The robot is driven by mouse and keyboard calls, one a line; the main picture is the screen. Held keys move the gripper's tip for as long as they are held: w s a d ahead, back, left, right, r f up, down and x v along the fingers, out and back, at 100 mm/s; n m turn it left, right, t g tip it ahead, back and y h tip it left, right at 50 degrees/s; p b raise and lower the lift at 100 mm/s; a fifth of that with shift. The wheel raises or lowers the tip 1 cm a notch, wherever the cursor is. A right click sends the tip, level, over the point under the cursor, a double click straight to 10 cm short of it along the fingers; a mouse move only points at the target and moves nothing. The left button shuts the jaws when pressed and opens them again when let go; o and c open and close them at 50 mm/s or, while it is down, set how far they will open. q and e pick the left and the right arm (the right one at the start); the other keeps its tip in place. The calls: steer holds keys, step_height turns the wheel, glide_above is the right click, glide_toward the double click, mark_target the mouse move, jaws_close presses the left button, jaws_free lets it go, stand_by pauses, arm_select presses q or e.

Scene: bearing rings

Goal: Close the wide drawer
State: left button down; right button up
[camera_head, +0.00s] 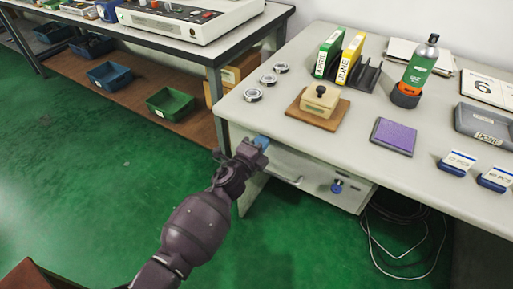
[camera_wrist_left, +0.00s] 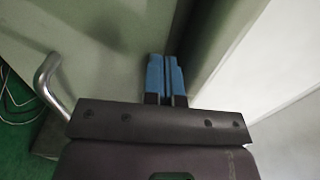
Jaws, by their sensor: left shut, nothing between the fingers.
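The wide drawer (camera_head: 312,178) is under the right-hand desk, with a pale front and a metal handle (camera_head: 287,180). A blue knob (camera_head: 337,186) shows toward its right end. My left gripper (camera_head: 262,141) is at the upper left end of the drawer front, just below the desk edge. In the left wrist view its blue fingers (camera_wrist_left: 166,76) are shut together with nothing between them, pointing at a grey-green surface. The curved handle (camera_wrist_left: 47,84) is to their left there. I cannot tell whether the fingertips touch the front, or how far out the drawer stands. My right gripper is not in view.
The desk top (camera_head: 270,118) above the drawer holds bearing rings (camera_head: 253,94), a wooden block on a board (camera_head: 318,106), a purple pad (camera_head: 393,136) and a green bottle (camera_head: 420,65). Loose cables (camera_head: 400,240) lie under the desk. Green floor (camera_head: 90,190) is clear on the left.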

arm_select(q)
steer(key=shift+w+d+r, duration=0.15)
steer(key=shift+w+r, duration=0.1)
steer(key=shift+w, duration=0.05)
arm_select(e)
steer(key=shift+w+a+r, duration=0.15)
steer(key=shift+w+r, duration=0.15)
arm_select(q)
steer(key=shift+r, duration=0.2)
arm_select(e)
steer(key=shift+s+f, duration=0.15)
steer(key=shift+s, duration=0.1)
arm_select(q)
steer(key=p+v, duration=0.2)
steer(key=v, duration=0.9)
steer(key=shift+f+p, duration=0.4)
steer(key=shift+f, duration=0.05)
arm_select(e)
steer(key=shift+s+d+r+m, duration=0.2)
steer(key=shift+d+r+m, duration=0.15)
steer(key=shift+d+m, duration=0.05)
arm_select(q)
steer(key=shift+s, duration=0.1)
